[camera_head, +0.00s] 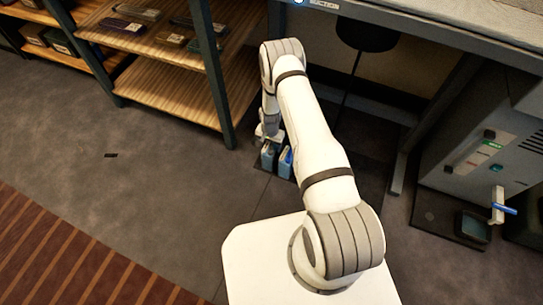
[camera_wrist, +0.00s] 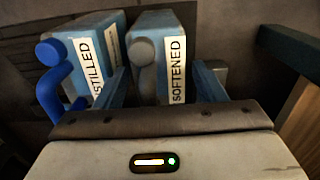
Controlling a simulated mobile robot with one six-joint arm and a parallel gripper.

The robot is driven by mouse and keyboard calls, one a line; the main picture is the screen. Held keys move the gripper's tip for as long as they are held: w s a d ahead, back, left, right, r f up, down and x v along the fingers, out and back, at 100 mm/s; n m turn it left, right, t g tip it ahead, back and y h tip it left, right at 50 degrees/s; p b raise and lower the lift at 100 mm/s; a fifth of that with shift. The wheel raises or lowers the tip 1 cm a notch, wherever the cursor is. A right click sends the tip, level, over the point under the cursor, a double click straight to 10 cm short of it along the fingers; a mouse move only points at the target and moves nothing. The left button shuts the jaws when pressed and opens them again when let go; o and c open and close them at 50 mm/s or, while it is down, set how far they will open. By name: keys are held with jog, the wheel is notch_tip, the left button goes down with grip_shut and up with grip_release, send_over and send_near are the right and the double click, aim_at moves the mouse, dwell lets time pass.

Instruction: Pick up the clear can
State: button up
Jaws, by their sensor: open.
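Two bluish cans stand side by side on the floor. In the wrist view, the left can (camera_wrist: 112,32) has a blue cap, a blue handle and a label reading "DISTILLED", partly hidden. The right can (camera_wrist: 149,18) has a grey cap and a "SOFTENED" label. No label reads "clear", and I cannot tell which can is meant. My gripper (camera_wrist: 163,78) is open, its fingers to either side of the right can's near end; contact is unclear. In the head view, the cans (camera_head: 268,157) (camera_head: 286,163) stand just below my gripper (camera_head: 268,134).
A wooden shelf unit (camera_head: 170,85) with small items stands left of the cans, its post close by. A desk (camera_head: 440,30) overhangs at the right, with a grey machine (camera_head: 500,150) beneath. The floor at left is mostly clear.

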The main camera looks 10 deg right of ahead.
jog(key=shift+f, duration=0.85)
grip_shut()
jog(key=shift+r, duration=0.1)
